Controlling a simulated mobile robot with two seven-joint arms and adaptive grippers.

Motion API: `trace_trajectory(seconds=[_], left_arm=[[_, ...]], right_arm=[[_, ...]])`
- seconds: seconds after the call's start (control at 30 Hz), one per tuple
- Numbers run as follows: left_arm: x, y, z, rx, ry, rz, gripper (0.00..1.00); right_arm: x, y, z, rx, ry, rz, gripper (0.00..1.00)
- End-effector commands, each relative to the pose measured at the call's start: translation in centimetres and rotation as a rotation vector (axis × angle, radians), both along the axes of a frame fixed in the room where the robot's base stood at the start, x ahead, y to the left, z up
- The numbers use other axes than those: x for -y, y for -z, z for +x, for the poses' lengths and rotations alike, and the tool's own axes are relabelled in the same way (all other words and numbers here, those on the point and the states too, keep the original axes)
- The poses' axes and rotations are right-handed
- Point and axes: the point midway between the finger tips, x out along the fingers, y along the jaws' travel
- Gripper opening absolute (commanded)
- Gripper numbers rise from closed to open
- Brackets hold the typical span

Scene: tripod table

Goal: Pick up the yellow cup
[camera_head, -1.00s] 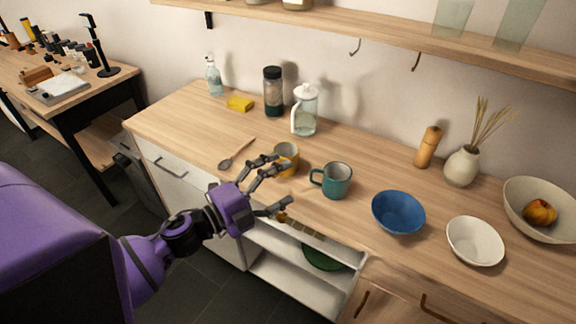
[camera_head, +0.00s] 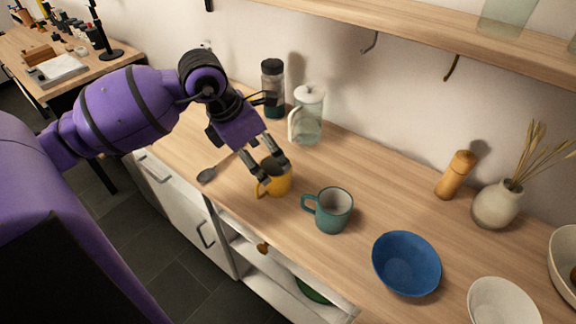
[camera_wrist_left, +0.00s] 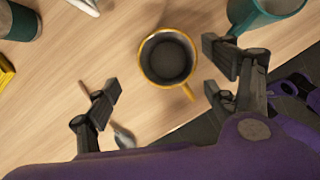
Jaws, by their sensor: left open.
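The yellow cup (camera_head: 276,178) stands upright on the wooden counter, left of the teal mug (camera_head: 333,211). My left gripper (camera_head: 273,170) is above it, pointing down, with its fingers partly covering the cup's rim. In the left wrist view the cup (camera_wrist_left: 168,58) shows from above, dark inside and empty, with its handle toward the lower right. The fingers of the left gripper (camera_wrist_left: 165,80) are spread wide, one on each side of the cup's position, with nothing between them gripped. My right gripper is not in view.
The teal mug also shows at the wrist view's top right (camera_wrist_left: 268,12), close to a finger. A spoon (camera_head: 208,174) lies left of the cup. A glass pitcher (camera_head: 308,116) and dark jar (camera_head: 273,88) stand behind. A blue bowl (camera_head: 406,264) is to the right.

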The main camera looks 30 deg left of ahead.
Motion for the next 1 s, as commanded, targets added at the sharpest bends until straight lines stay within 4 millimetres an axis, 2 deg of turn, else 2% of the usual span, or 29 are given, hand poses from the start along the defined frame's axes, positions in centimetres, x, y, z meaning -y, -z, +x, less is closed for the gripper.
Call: trace_trajectory(seconds=[0.2,0.3,0.6,0.87,0.9,1.0], left_arm=[[0.4,2.1,0.6,-0.004,-0.002,-0.003,0.78],[0.8,3.1,0.9,-0.003,-0.001,-0.004,0.78],[1.9,6.9,1.9,-0.002,-0.002,-0.003,0.78],[2.0,7.3,2.1,-0.001,-0.001,-0.001,0.78],[2.0,7.3,2.1,-0.001,-0.001,-0.001,0.76],[2.0,7.3,2.0,-0.002,0.000,-0.002,0.63]], right_arm=[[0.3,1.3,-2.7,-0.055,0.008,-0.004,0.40],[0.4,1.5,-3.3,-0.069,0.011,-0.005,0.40],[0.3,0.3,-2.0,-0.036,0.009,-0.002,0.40],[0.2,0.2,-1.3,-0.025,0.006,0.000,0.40],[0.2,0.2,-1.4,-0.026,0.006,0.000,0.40],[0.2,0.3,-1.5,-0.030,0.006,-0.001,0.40]])
